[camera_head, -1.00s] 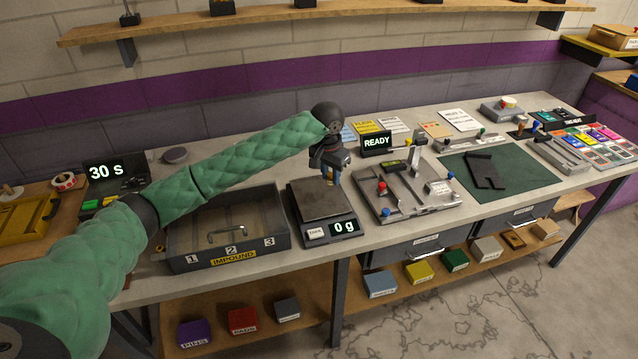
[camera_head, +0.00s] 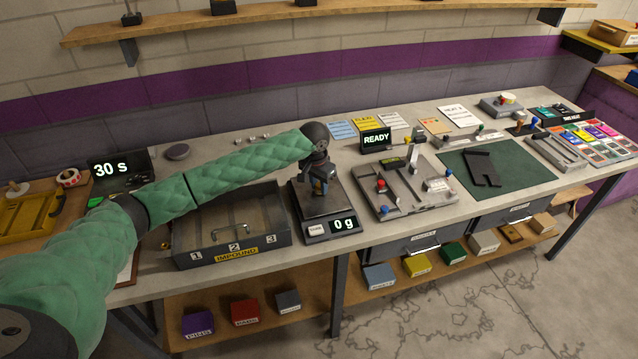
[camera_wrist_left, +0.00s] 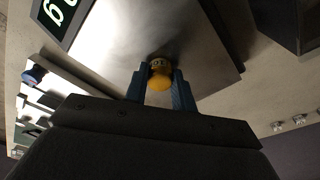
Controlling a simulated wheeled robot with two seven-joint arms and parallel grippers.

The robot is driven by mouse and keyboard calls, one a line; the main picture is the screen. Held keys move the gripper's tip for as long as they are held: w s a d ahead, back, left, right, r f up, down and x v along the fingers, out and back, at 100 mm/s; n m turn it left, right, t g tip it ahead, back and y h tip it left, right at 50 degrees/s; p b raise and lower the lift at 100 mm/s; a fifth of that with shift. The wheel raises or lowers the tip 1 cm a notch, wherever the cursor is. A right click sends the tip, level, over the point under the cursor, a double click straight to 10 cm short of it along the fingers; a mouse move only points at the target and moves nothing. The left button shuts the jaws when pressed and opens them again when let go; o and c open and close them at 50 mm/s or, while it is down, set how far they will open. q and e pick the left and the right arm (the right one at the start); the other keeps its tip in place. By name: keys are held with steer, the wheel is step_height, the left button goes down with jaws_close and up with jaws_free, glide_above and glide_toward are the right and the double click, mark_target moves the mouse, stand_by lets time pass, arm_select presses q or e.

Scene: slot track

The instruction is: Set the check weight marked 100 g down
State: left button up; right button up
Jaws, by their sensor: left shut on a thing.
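My left gripper (camera_head: 318,190) is low over the plate of the bench scale (camera_head: 340,203). In the left wrist view its two blue fingers (camera_wrist_left: 160,90) are shut on a brass-yellow check weight (camera_wrist_left: 159,76). I cannot tell whether the weight touches the plate. The scale display (camera_head: 343,224) reads 0 g. My right gripper is not in view.
The grey impound tray (camera_head: 190,259) stands left of the scale, a metal fixture plate (camera_head: 410,205) right of it. A READY sign (camera_head: 376,139) is behind. A green mat (camera_head: 530,165) lies farther right.

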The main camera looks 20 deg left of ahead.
mark_target(319, 185)
arm_select(q)
steer(key=shift+f, duration=0.1)
steer(key=o, duration=1)
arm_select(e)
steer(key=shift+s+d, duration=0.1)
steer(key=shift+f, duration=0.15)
arm_select(q)
steer(key=shift+r, duration=0.35)
step_height(319, 185, up, 2)
steer(key=shift+s+a+r+b, duration=0.1)
steer(key=shift+r+b, duration=0.15)
steer(key=shift+b, duration=0.45)
steer(key=r, duration=0.3)
steer(key=r+b, duration=0.1)
steer(key=r, duration=0.2)
steer(key=s+r+b, duration=0.1)
steer(key=r, duration=0.2)
steer(key=shift+a, duration=0.2)
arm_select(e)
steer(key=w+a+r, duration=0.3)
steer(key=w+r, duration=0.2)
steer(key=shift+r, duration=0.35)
